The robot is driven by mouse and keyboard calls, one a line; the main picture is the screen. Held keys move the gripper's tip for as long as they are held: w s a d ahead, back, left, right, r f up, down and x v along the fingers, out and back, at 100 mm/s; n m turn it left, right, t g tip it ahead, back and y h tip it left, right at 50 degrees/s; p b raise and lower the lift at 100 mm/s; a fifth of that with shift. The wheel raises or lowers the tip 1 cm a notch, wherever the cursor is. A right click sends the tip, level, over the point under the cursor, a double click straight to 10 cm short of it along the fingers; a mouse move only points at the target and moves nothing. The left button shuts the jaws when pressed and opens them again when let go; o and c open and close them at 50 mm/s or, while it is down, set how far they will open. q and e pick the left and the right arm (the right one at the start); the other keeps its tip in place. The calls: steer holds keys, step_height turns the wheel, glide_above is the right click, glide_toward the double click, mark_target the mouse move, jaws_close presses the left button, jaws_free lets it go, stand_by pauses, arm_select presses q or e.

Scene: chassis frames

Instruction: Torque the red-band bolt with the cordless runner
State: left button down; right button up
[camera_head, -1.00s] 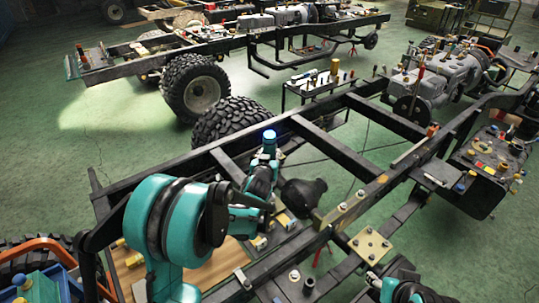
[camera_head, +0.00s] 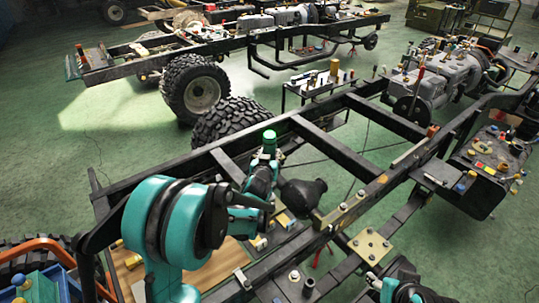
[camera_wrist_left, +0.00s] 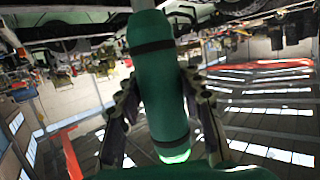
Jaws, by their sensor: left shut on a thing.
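The cordless runner (camera_wrist_left: 157,75) is a dark green cylinder with black bands in the left wrist view, its near end glowing green. My left gripper (camera_wrist_left: 163,112) is shut on it, one finger on each side. In the head view my left gripper (camera_head: 261,182) holds the runner upright above the near chassis frame, with its lit green cap (camera_head: 269,137) on top. The runner's lower end is hidden. Bolts stand on a brass-coloured plate (camera_head: 371,246) and a bracket (camera_head: 345,212); I cannot make out a red band. Part of my right arm shows at the bottom edge; its gripper's state is unclear.
Chassis rails (camera_head: 335,150) and crossmembers surround my left arm. A black rounded part (camera_head: 303,194) is close right of the gripper. A tyre (camera_head: 232,121) is behind it. A small tool bench (camera_head: 318,88) stands farther back. Green floor is open at left.

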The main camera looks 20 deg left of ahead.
mark_target(269, 138)
arm_select(q)
steer(key=shift+r, duration=0.1)
steer(key=shift+r, duration=0.15)
steer(key=shift+r+p, duration=0.95)
steer(key=shift+r, duration=0.3)
step_height(269, 138, up, 5)
steer(key=p, duration=0.3)
steer(key=shift+p, duration=0.35)
